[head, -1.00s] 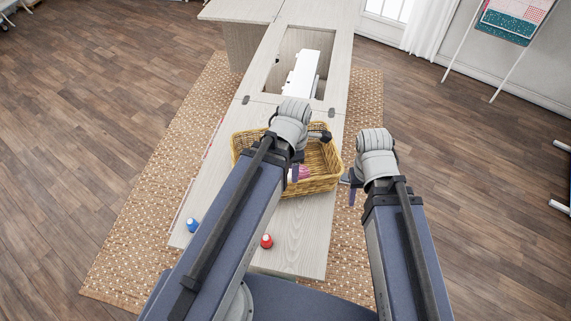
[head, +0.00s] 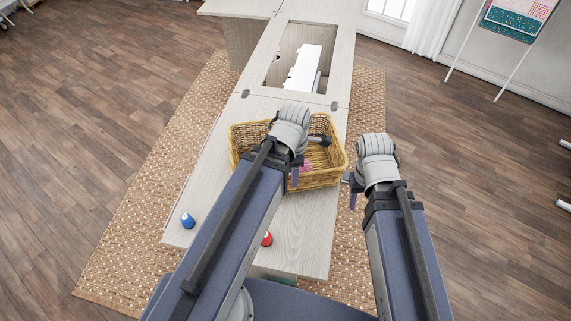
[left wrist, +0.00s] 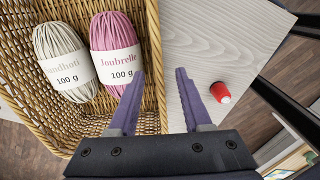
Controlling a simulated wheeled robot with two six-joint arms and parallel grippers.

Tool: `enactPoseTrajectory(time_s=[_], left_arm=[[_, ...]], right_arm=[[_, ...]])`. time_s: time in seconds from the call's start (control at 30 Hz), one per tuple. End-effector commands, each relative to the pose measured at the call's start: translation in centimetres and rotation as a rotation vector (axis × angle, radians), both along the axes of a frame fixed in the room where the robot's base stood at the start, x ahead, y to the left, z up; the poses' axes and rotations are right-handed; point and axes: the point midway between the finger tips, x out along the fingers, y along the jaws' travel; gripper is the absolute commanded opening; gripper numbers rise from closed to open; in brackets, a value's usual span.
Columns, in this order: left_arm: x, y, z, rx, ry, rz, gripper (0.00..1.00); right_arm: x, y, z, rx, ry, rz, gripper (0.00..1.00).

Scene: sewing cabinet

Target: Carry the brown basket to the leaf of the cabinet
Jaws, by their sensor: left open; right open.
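The brown wicker basket (head: 325,179) sits on the pale wood leaf (head: 300,235) of the cabinet, near the hinge line. In the left wrist view, the basket (left wrist: 25,60) holds a cream yarn ball (left wrist: 62,55) and a pink yarn ball (left wrist: 113,50). My left gripper (head: 296,178) is over the basket's near side in the head view. In the left wrist view, its open fingers (left wrist: 157,105) stand either side of the basket's wall, with nothing clamped. My right gripper (head: 351,190) is open just right of the basket; whether it touches is unclear.
A red spool (head: 267,239) and a blue spool (head: 188,221) stand on the leaf's near part. The cabinet's opening with a white machine (head: 304,68) lies beyond the hinges (head: 334,106). A patterned rug (head: 120,235) surrounds the cabinet.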

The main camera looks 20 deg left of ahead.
Motion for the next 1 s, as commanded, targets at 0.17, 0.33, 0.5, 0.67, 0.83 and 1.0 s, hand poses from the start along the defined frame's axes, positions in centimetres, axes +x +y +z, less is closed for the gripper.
enactPoseTrajectory(time_s=[0.17, 0.33, 0.5, 0.67, 0.83, 1.0], left_arm=[[0.00, -0.01, -1.91, 0.000, 0.000, 0.000, 0.49], [0.00, -0.02, -1.71, 0.000, 0.000, 0.000, 0.49], [0.00, -0.02, -1.70, 0.000, 0.000, 0.000, 0.37], [0.00, -0.02, -1.70, 0.000, 0.000, 0.000, 0.19], [0.01, -0.02, -1.71, 0.000, 0.000, 0.000, 0.00], [0.01, -0.02, -1.71, 0.000, 0.000, 0.000, 0.00]], right_arm=[[0.00, 0.00, -1.90, 0.000, 0.000, 0.000, 0.50], [0.00, 0.00, -1.71, 0.000, 0.000, 0.000, 0.50], [0.00, 0.00, -1.70, 0.000, 0.000, 0.000, 0.50], [0.00, 0.00, -1.70, 0.000, 0.000, 0.000, 0.50], [0.00, 0.00, -1.71, 0.000, 0.000, 0.000, 0.50], [0.00, 0.00, -1.71, 0.000, 0.000, 0.000, 0.50]])
